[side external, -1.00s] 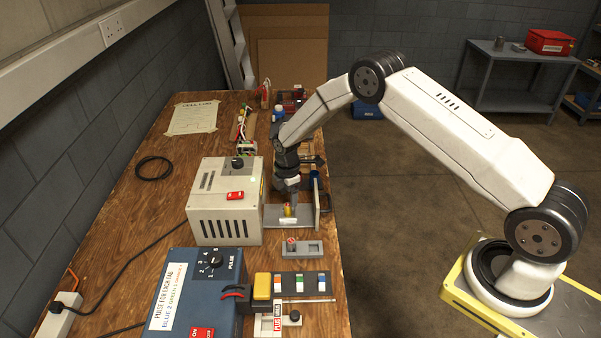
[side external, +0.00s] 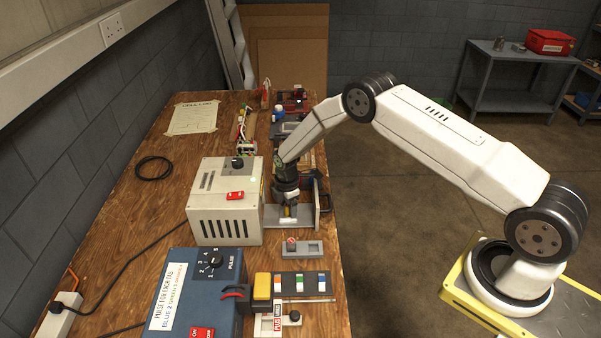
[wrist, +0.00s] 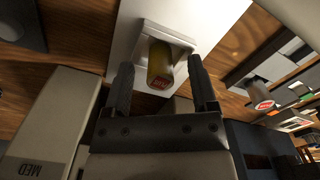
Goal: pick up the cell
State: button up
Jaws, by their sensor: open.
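My gripper (wrist: 160,80) is open, with one dark finger on each side of the cell. The wrist view does not settle whether the fingers touch it. In the side view my gripper (side external: 289,212) points down into the grey bracket (side external: 276,222) beside the beige box. There the cell is mostly hidden by the gripper.
The beige box (side external: 224,217) stands close on the left of my gripper, and an upright plate (side external: 316,202) stands close on its right. A grey block with a red-topped piece (side external: 302,249) and a blue pulse unit (side external: 190,280) are nearer the camera. The left tabletop has clear room around a black cable loop (side external: 153,168).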

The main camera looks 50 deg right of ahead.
grip_shut()
jog(key=shift+r, duration=0.1)
jog(key=shift+r, duration=0.7)
jog(key=s+r, duration=1.1)
jog(key=s, duration=0.3)
jog(key=shift+a+r, duration=0.2)
jog(key=shift+a, duration=0.25)
